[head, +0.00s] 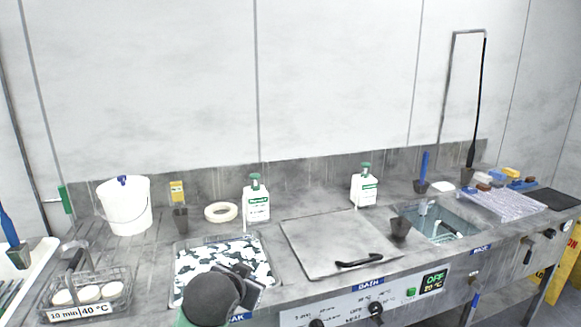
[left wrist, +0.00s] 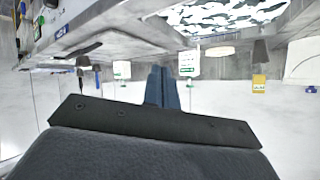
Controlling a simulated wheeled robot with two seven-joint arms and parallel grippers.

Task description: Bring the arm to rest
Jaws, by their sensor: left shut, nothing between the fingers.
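My left gripper (head: 244,272) is at the bottom of the head view, in front of and above the basin with the black-and-white patterned surface (head: 200,262). In the left wrist view, which is upside down, the two blue-grey fingers of my left gripper (left wrist: 162,88) are together with nothing between them. They point toward the wall side and touch nothing that I can see. My right gripper is in neither view.
A wire basket (head: 122,282) with white discs, a white bucket (head: 124,205) and green-capped bottles (head: 257,203) stand on the steel counter. A lidded bath (head: 318,240) lies right of the patterned basin, then a sink (head: 462,222). Bare wall lies behind.

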